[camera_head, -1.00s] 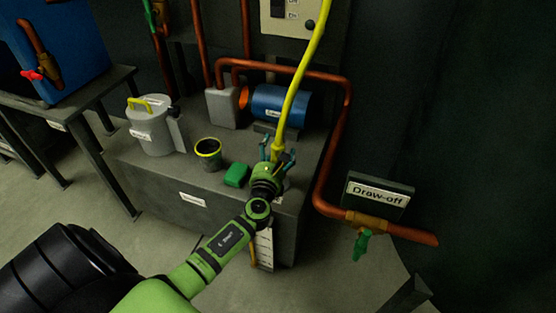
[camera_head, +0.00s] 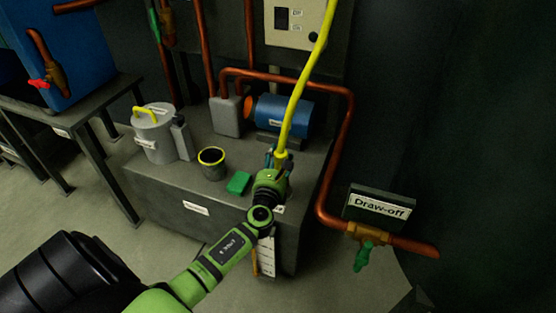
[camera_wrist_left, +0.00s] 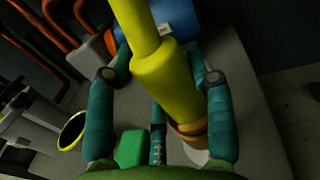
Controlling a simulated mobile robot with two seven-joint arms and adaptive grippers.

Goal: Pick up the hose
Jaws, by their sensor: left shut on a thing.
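The yellow hose (camera_head: 303,88) hangs down from the top of the head view to the grey bench block. Its thicker lower end shows large in the left wrist view (camera_wrist_left: 165,75), with a brown-orange ring (camera_wrist_left: 190,130) below it. My left gripper (camera_head: 277,157) is at the hose's lower end. In the left wrist view its teal fingers (camera_wrist_left: 160,76) stand on both sides of the yellow end and are shut on it. The gripper hides part of the hose's end in the head view. My right gripper is not in view.
On the bench block (camera_head: 160,190) stand a grey canister (camera_head: 152,135), a yellow-rimmed cup (camera_head: 211,165), a green block (camera_head: 239,183) and a blue motor (camera_head: 285,115). A copper pipe (camera_head: 335,150) runs down the right side to the draw-off valve (camera_head: 366,235).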

